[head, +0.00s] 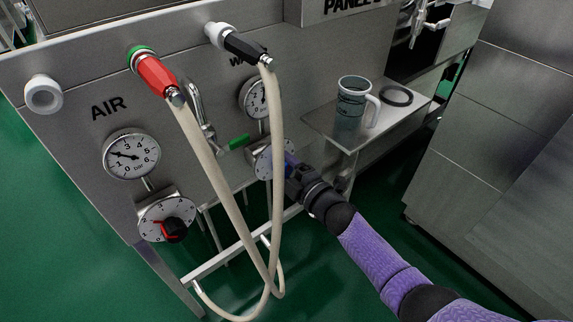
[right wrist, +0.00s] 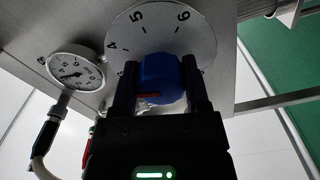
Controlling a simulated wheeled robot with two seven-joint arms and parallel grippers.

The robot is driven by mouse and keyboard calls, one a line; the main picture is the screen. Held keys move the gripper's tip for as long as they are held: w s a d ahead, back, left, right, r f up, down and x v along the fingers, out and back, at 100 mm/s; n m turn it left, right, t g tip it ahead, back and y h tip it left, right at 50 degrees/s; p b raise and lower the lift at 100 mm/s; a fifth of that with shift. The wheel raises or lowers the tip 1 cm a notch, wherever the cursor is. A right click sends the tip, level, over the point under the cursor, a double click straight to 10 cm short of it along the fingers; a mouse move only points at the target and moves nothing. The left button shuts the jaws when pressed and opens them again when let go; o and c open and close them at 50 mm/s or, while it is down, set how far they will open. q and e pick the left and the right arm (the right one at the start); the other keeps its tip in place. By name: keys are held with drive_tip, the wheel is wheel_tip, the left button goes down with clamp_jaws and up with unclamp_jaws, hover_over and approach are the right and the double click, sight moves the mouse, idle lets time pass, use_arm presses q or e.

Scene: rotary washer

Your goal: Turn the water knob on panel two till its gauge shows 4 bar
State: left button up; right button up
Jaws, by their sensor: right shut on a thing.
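The water knob is blue (right wrist: 162,78) and sits on a round numbered dial (right wrist: 165,35) below the water gauge. My right gripper (head: 287,166) is at this dial in the head view. In the right wrist view its two fingers are shut on either side of the blue knob. A red mark shows on the knob's lower left. The water gauge (right wrist: 76,70) has a white face with a dark needle, too small to read surely. In the head view the gauge (head: 253,99) is partly behind a hose. My left gripper is not in view.
The air gauge (head: 132,153) and a red-pointer air knob (head: 174,228) are on the panel's left. A pale hose (head: 278,215) hangs in a loop close to my right gripper. A side shelf (head: 327,122) holds a mug (head: 351,100) and a black ring (head: 397,95).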

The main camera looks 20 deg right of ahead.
drive_tip(key=m, duration=0.2)
drive_tip(key=shift+f+m, duration=0.1)
drive_tip(key=shift+m, duration=0.2)
drive_tip(key=shift+m+p, duration=0.35)
drive_tip(key=shift+m, duration=0.75)
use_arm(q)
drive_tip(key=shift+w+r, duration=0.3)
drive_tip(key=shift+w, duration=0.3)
use_arm(e)
drive_tip(key=shift+f+m, duration=0.1)
drive_tip(key=shift+m, duration=0.2)
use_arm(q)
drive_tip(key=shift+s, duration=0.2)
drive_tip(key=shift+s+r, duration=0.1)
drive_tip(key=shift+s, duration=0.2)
